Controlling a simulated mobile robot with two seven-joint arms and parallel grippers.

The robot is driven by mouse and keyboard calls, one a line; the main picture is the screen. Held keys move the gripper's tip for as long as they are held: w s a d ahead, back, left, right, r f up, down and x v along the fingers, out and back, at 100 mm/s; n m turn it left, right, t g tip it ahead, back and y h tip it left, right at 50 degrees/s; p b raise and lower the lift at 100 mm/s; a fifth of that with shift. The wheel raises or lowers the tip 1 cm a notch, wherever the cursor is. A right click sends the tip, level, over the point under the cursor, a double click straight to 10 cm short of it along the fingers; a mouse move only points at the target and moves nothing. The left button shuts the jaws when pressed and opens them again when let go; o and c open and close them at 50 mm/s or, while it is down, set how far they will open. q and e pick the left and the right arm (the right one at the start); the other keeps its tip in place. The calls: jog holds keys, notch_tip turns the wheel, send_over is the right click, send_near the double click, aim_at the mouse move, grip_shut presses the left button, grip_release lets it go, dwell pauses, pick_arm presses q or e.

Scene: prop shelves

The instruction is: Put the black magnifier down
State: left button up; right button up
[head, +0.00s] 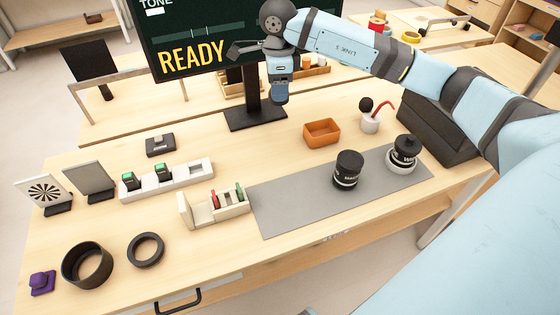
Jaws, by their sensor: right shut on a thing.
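My right arm comes in from the right at the top. Its gripper (256,46) is in the air in front of the dark screen, well above the table. It is shut on a dark thing, which I take to be the black magnifier (238,50). That thing is small and dark against the screen, so its outline and the fingertips are hard to make out. It touches nothing on the table (215,270). My left gripper is not in view.
The monitor (190,45) stands behind on a black base. A grey mat (290,205) bears two black-and-white jars. An orange bin (322,131), a cup (370,122) and a black case (430,130) stand right. Black rings (132,249) and small racks stand left. The front middle is clear.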

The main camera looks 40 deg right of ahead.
jog(key=shift+w+d+r+m, duration=0.1)
jog(key=shift+d+m, duration=0.15)
jog(key=shift+m, duration=0.25)
jog(key=shift+d, duration=0.1)
notch_tip(320, 180, down, 20)
jog(key=shift+r+b, duration=0.25)
jog(key=shift+b, duration=0.1)
jog(key=shift+f, duration=0.1)
jog(key=o, duration=0.9)
notch_tip(320, 180, up, 12)
jog(key=shift+r, duration=0.15)
